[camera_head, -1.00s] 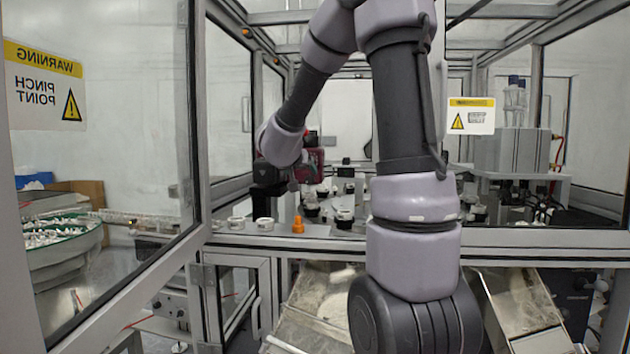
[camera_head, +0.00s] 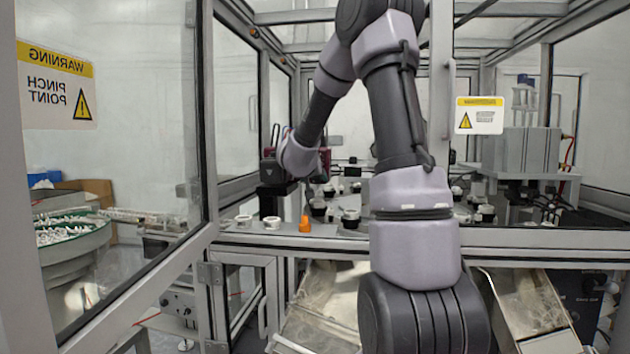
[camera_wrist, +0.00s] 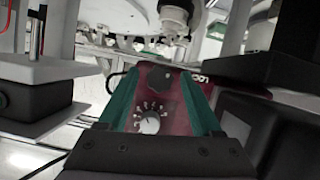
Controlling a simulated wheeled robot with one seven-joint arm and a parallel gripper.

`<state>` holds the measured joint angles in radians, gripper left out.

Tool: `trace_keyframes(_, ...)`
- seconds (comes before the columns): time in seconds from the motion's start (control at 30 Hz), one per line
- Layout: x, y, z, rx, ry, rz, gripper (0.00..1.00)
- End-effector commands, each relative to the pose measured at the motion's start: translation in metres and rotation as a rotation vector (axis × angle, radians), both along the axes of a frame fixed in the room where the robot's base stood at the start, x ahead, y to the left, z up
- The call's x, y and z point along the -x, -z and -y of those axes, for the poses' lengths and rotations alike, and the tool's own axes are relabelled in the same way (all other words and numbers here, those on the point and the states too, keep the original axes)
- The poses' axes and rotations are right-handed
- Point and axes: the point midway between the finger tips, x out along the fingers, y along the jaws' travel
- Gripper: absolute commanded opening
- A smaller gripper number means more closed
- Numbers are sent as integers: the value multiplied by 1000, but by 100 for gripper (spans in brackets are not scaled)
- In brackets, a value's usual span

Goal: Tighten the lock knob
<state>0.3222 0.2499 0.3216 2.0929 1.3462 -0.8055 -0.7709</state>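In the wrist view, a dark red box (camera_wrist: 180,112) lies ahead of my gripper. A round black knob (camera_wrist: 153,77) sits at its far part, and a small silver dial (camera_wrist: 149,122) ringed by white marks sits nearer. In the head view, a part of the red device (camera_head: 325,160) shows beside my wrist, and my fingers are hidden behind the arm.
An orange piece (camera_head: 305,225) and white rings (camera_head: 243,220) stand along the bench's front edge. Black-and-white cap parts (camera_head: 350,218) stand to their right. A glass door (camera_head: 110,150) with a warning sign is at left. A dark block (camera_wrist: 285,115) lies close right of the box.

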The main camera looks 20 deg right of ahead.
Motion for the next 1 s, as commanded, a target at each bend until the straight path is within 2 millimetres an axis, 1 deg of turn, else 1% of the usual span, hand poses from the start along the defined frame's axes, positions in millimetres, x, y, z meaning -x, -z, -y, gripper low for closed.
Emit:
trace_keyframes(0.03,0,0,0,0,0,0,43)
trace_keyframes(0.07,0,0,0,0,0,0,31)
trace_keyframes(0.1,0,0,0,0,0,0,16)
trace_keyframes(0.13,0,0,0,0,0,0,5)
trace_keyframes(0.17,0,0,0,0,0,0,0)
trace_keyframes(0.37,0,0,0,-7,0,5,0)
trace_keyframes(0.57,1,-1,0,-55,0,38,0)
trace_keyframes(0.77,1,-1,1,-165,-1,112,0)
trace_keyframes(1.0,2,0,2,-346,-1,233,0)
